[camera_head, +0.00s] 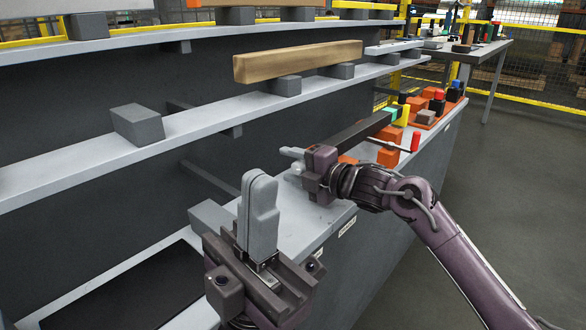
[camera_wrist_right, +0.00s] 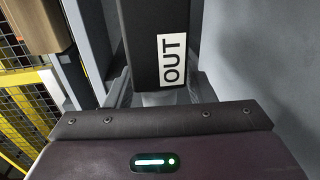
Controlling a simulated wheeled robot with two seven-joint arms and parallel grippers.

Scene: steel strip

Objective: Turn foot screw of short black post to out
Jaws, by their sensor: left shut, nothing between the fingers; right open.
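A long black bar, which I take to be the short black post (camera_head: 358,134), runs up and right from behind my right gripper in the head view. In the right wrist view, a black post face (camera_wrist_right: 143,45) carries a white label reading OUT (camera_wrist_right: 172,60). The foot screw cannot be made out. My right gripper (camera_head: 294,160) is open, its fingers pointing left over the grey counter; they also show in the right wrist view (camera_wrist_right: 155,98), below the label. Whether they touch anything is unclear. My left gripper (camera_head: 258,205) is shut and empty, fingers up, in the front.
Orange blocks (camera_head: 388,157) and other small coloured parts stand along the counter (camera_head: 300,222) beyond my right gripper. Shelves at the left hold a wooden beam (camera_head: 300,61) and a grey block (camera_head: 137,124). The floor (camera_head: 500,190) at the right is clear.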

